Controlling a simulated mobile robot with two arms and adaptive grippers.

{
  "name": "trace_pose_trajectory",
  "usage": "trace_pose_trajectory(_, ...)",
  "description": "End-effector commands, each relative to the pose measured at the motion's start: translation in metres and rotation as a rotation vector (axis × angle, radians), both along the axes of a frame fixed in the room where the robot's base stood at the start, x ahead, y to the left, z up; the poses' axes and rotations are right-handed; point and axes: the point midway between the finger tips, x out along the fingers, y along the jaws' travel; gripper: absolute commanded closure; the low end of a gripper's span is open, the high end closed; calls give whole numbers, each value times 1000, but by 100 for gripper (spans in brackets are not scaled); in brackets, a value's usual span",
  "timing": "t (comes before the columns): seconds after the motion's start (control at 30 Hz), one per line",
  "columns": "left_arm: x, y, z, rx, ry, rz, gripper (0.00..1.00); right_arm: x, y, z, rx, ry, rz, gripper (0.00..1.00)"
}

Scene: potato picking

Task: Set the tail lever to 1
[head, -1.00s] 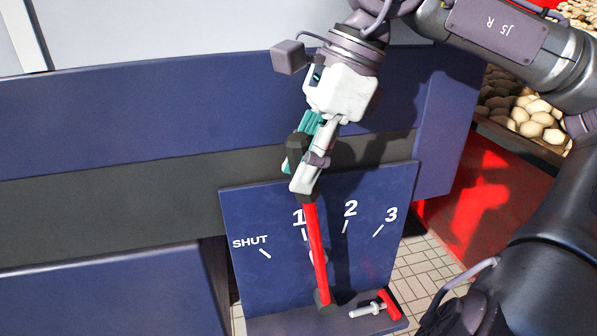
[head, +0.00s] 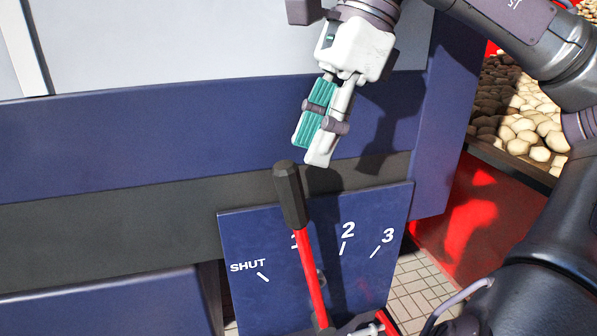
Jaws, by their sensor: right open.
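The tail lever (head: 311,270) is a red bar with a black grip (head: 291,195) on top. It stands in front of a blue scale plate (head: 256,235) marked SHUT, 1, 2 and 3. The lever lies over the 1 mark and partly hides the numeral. My right gripper (head: 311,155) is above the black grip, a little to its right and apart from it. It is open and empty. My left gripper is not in view.
A blue and dark grey machine panel (head: 130,150) fills the left and middle. A red-handled part (head: 385,322) sits at the plate's lower right. Potatoes (head: 520,120) lie at the right above a red wall (head: 465,215).

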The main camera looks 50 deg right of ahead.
Motion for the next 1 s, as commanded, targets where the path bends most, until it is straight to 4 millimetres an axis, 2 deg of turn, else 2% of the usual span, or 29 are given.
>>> trace_pose_trajectory(0.1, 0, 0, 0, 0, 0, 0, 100, -4, -7, 21, 1, -2, -3, 58)
trace_pose_trajectory(0.3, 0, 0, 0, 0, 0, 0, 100, -8, -14, 41, 1, 0, -2, 58)
trace_pose_trajectory(1.0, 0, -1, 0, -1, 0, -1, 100, -9, -16, 44, 0, 1, 0, 58)
